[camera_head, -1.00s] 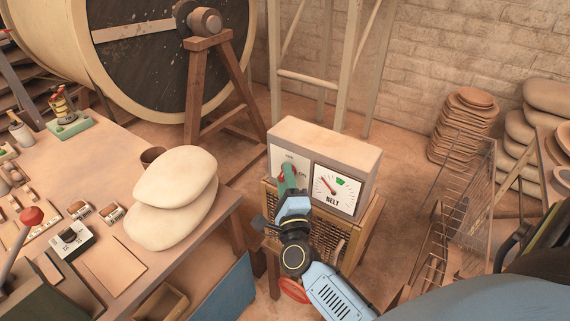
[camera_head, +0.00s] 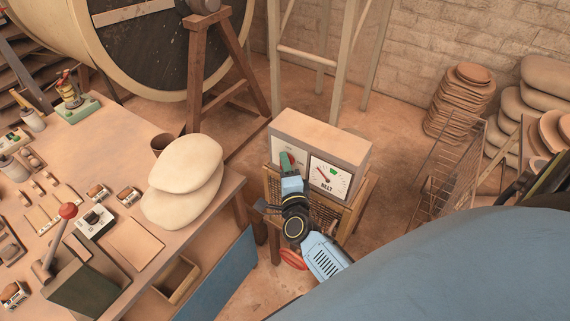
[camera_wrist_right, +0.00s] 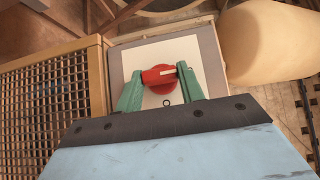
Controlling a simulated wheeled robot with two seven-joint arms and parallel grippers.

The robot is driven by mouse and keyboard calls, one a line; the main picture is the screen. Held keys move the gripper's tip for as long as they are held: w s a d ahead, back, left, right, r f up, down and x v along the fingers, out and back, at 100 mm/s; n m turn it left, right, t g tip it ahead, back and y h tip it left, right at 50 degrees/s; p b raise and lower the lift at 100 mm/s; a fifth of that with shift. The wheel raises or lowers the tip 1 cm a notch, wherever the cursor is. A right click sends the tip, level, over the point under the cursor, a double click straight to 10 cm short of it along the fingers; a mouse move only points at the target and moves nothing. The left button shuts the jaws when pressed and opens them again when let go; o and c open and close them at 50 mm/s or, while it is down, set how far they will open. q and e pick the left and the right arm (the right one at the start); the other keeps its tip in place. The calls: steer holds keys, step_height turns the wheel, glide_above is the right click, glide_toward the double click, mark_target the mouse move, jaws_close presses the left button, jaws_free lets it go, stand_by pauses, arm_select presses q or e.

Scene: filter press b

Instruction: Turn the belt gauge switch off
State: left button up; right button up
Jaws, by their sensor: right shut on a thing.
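The belt gauge box (camera_head: 322,140) stands on a wooden crate with a mesh side. Its white dial (camera_head: 328,177) reads BELT, with a red needle pointing up and left, away from the green zone. The switch is a red knob on the white panel left of the dial, mostly hidden by my gripper in the head view. In the right wrist view the red knob (camera_wrist_right: 161,83) carries a white line that lies about level and points right. My right gripper (camera_head: 288,166) is shut on this knob, one green finger on each side. My left gripper is not in view.
A workbench (camera_head: 135,245) with two pale stacked sacks (camera_head: 183,165) stands left of the box. A wire rack (camera_head: 445,185) and stacked discs (camera_head: 460,100) stand to the right. A wooden frame (camera_head: 338,75) rises behind the box.

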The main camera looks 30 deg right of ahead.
steer(key=o, duration=1)
steer(key=b+v, duration=0.1)
steer(key=v, duration=1.2)
steer(key=shift+s, duration=0.2)
